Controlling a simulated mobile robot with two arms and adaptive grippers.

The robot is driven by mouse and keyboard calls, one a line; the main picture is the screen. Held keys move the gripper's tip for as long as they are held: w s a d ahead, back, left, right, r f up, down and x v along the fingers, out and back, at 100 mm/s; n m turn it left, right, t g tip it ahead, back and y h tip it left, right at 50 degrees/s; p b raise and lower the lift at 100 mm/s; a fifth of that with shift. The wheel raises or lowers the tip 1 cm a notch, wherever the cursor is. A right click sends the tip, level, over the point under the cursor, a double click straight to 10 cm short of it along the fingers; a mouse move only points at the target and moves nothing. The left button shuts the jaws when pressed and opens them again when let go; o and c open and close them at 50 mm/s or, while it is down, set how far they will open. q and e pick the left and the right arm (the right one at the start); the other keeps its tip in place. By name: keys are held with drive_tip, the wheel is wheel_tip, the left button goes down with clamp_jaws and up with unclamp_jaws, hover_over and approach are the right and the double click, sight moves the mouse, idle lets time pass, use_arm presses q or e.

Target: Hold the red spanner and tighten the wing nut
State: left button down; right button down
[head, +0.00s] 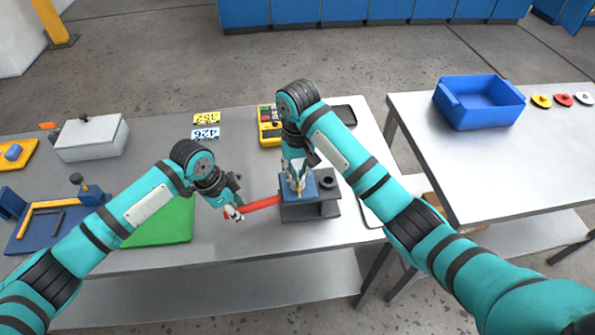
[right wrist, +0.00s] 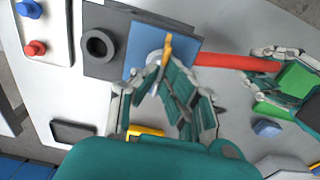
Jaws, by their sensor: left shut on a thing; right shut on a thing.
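The red spanner (head: 263,203) lies level, its far end at the blue plate (head: 323,181) on a dark grey stand (head: 310,212). My left gripper (head: 234,212) is shut on the spanner's left end. In the right wrist view the spanner (right wrist: 235,62) runs from the plate's edge to my left gripper (right wrist: 283,75). My right gripper (head: 298,181) points down over the plate, shut on the wing nut. The yellow wing nut (right wrist: 168,46) shows between the right fingertips (right wrist: 163,65) in the right wrist view, with a pale round part by it. The fingers partly hide it.
A black ring (head: 328,181) sits on the stand's right part. A yellow control box (head: 268,128) stands behind. A green mat (head: 165,222), white lidded box (head: 92,140) and blue fixture lie left. A second table with a blue bin (head: 480,102) is right, across a gap.

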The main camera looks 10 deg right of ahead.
use_arm(q)
drive_tip(key=shift+d+r, duration=0.1)
use_arm(e)
drive_tip(key=shift+s+f, duration=0.25)
drive_tip(key=shift+f, duration=0.1)
drive_tip(key=c, duration=1.1)
unclamp_jaws()
drive_tip(key=shift+w+r, duration=0.15)
drive_tip(key=shift+r, duration=0.1)
drive_tip(key=shift+r, duration=0.3)
wheel_tip(320, 180, up, 11)
use_arm(q)
drive_tip(key=c, duration=1.2)
unclamp_jaws()
